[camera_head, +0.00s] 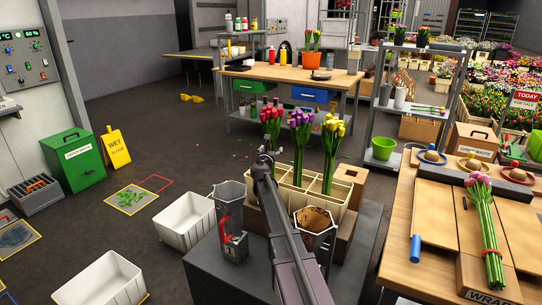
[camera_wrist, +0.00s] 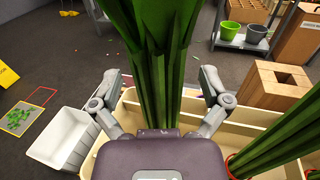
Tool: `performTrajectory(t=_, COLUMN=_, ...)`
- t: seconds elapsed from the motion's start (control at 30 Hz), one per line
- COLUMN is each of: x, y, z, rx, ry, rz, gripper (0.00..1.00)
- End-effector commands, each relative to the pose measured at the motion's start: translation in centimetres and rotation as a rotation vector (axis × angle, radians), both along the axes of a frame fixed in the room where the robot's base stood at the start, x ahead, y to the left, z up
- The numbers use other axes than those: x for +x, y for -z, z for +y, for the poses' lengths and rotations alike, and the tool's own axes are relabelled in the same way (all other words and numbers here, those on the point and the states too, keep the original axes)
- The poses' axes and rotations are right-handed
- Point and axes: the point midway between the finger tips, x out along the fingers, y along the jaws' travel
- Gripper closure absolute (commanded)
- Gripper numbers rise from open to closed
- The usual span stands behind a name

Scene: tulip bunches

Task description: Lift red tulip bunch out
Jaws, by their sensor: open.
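The red tulip bunch (camera_head: 271,118) stands upright at the left end of a cream divided crate (camera_head: 347,193). A purple bunch (camera_head: 300,125) and a yellow bunch (camera_head: 331,135) stand to its right. My gripper (camera_head: 265,158) is at the red bunch's stems, below the blooms. In the wrist view, my gripper (camera_wrist: 160,78) is open, one finger on each side of thick green stems (camera_wrist: 152,65). The blooms are out of that view. Another bunch's stems (camera_wrist: 280,145), with a red band, lean at the right.
A grey faceted vase (camera_head: 230,218) and a brown-filled container (camera_head: 315,222) stand in front of the crate. White bins (camera_head: 185,222) are on the floor at left. A wooden table (camera_head: 405,235) with a pink tulip bunch (camera_head: 484,225) is at right.

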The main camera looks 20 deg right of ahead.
Motion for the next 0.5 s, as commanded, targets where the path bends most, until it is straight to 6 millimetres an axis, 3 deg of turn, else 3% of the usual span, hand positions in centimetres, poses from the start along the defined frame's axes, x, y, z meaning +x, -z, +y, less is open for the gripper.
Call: performTrajectory(t=0.5, x=-0.01, y=0.00, z=-0.04, rx=0.000, ry=0.000, rz=0.000, gripper=0.04)
